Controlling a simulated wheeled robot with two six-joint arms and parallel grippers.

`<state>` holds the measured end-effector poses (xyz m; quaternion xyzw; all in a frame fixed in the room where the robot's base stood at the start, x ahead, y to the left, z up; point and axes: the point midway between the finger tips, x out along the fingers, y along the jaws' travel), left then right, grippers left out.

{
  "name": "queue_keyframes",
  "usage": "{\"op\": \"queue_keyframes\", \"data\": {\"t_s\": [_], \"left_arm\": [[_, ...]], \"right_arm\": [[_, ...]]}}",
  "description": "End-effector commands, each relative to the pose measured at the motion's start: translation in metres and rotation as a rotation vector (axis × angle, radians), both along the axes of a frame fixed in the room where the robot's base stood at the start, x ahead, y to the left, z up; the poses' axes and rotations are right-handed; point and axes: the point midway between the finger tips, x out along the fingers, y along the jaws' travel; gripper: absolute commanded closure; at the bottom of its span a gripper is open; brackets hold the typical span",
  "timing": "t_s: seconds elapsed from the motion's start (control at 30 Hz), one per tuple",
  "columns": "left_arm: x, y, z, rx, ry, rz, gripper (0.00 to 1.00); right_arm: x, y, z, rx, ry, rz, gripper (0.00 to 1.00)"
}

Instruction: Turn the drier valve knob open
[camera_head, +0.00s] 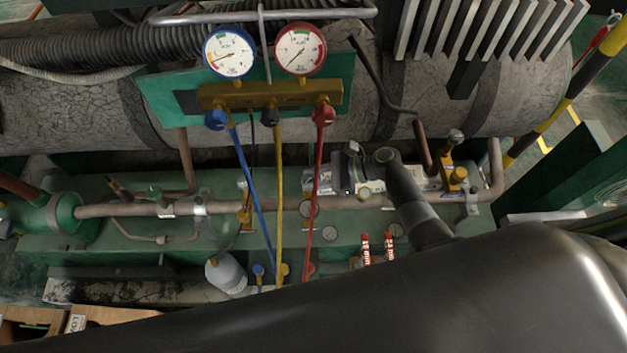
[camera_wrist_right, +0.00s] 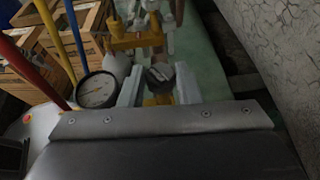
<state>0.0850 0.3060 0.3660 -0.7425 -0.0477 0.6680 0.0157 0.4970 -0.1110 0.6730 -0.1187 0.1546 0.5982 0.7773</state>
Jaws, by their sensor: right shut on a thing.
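My right arm reaches in from the lower right in the head view. Its gripper (camera_head: 341,178) is over the brown pipe, right of the hoses. In the right wrist view, the pale fingers of my right gripper (camera_wrist_right: 159,88) are shut on a dark rounded knob (camera_wrist_right: 160,74), with brass showing below it. I take this for the drier valve knob; the gripper hides most of it in the head view, so I cannot tell its turn angle. Another brass valve (camera_wrist_right: 134,38) stands beyond the fingers. My left gripper is not in view.
A manifold with a blue gauge (camera_head: 230,50) and a red gauge (camera_head: 300,49) is behind the pipe. Blue (camera_head: 252,185), yellow (camera_head: 279,200) and red (camera_head: 314,200) hoses hang left of my gripper. A brass valve (camera_head: 447,172) stands right. A small round gauge (camera_wrist_right: 97,90) is close beside the fingers.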

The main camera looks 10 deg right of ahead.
Motion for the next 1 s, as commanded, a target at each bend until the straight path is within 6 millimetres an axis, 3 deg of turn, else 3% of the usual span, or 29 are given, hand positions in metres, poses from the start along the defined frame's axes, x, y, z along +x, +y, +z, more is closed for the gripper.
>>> {"op": "queue_keyframes", "data": {"t_s": [0.6, 1.0], "left_arm": [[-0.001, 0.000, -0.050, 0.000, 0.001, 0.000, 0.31], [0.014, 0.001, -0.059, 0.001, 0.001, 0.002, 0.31]], "right_arm": [[0.011, 0.000, -0.003, -0.002, -0.001, 0.540, 0.93], [0.012, 0.001, -0.002, -0.003, 0.000, 0.706, 0.93]]}}
